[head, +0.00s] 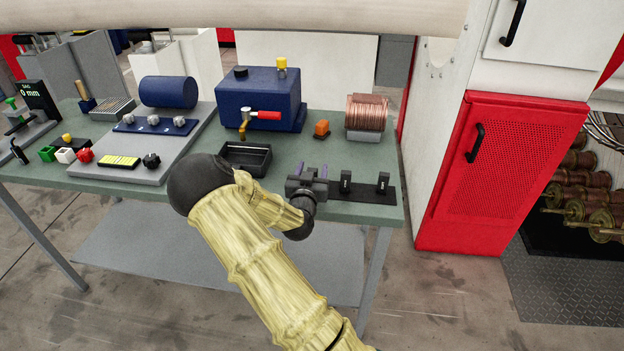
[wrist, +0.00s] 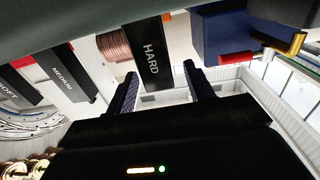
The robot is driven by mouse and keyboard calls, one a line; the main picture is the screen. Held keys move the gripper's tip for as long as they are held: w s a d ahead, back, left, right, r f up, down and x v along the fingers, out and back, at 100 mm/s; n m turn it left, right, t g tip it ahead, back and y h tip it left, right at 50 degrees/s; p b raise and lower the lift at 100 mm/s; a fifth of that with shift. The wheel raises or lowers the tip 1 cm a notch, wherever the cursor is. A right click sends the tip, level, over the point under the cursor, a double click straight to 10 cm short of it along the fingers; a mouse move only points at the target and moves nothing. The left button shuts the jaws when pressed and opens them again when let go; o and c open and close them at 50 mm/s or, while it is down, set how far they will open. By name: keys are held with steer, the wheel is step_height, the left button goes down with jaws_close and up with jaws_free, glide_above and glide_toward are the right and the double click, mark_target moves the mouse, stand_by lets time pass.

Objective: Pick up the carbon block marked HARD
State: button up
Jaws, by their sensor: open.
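In the wrist view the black carbon block marked HARD (wrist: 151,58) stands between the two fingertips of my gripper (wrist: 160,76), with a gap visible toward the right finger. My gripper is open, its fingers around the block's sides and not closed on it. In the head view my gripper (head: 309,172) is at the table's front right, at the left end of a black base (head: 366,196), and hides the HARD block. The block marked MEDIUM (wrist: 72,74) and the one marked SOFT (wrist: 14,88) are to the left in the wrist view.
Two black blocks (head: 345,181) stand on the base right of my gripper. A black tray (head: 246,173) is left of it.

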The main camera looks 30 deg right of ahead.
mark_target(312, 169)
steer(key=c, duration=1.1)
step_height(312, 169, up, 10)
steer(key=shift+r, duration=0.1)
stand_by(0.3)
